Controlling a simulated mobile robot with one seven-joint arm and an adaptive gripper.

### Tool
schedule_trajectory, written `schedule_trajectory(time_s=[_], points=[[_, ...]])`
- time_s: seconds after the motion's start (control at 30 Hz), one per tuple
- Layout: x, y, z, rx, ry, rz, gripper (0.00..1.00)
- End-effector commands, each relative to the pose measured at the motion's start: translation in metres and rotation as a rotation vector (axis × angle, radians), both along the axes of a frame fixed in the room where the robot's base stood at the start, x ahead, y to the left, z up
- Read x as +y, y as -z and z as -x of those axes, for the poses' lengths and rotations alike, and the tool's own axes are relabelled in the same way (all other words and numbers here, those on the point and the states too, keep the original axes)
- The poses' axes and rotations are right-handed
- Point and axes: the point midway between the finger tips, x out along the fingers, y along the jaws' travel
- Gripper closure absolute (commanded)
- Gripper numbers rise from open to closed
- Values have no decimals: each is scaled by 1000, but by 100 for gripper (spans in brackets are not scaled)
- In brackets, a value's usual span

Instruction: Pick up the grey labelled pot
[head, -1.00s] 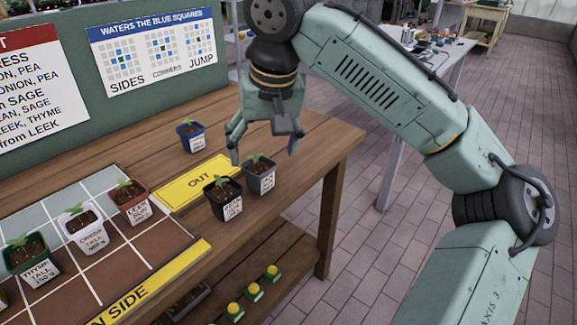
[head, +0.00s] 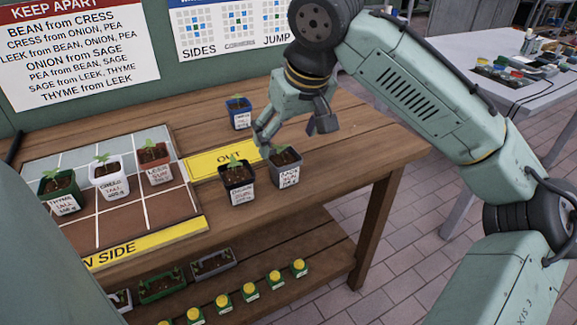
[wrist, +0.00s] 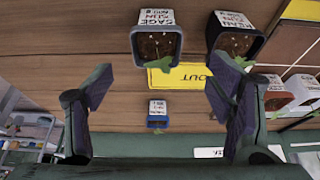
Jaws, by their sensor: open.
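The grey labelled pot (head: 286,172) stands upright on the wooden bench with a seedling in dark soil and a white handwritten label on its front. In the wrist view it (wrist: 156,62) shows at the top between the finger lines, with a label that seems to read SAGE. My gripper (head: 287,136) is open and empty, above and just behind this pot in the head view. Its two fingers also show in the wrist view (wrist: 162,90), apart from each other. The pot lies beyond the fingertips there, and I see no contact.
A black pot (head: 238,186) stands close on the left of the grey pot, and a blue pot (head: 239,113) behind. The bench's right end is clear.

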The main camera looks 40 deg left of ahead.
Motion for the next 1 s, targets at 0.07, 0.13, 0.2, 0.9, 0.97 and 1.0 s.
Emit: schedule_trajectory(time_s=[0.07, 0.13, 0.2, 0.9, 0.97, 1.0], points=[[4, 11, -2, 1, 1, 2, 25], [6, 17, -3, 0, 1, 1, 25], [7, 21, -4, 0, 2, 1, 25], [24, 71, -14, 1, 2, 0, 26], [24, 71, -14, 1, 2, 0, 30], [24, 71, -14, 1, 2, 0, 32]])
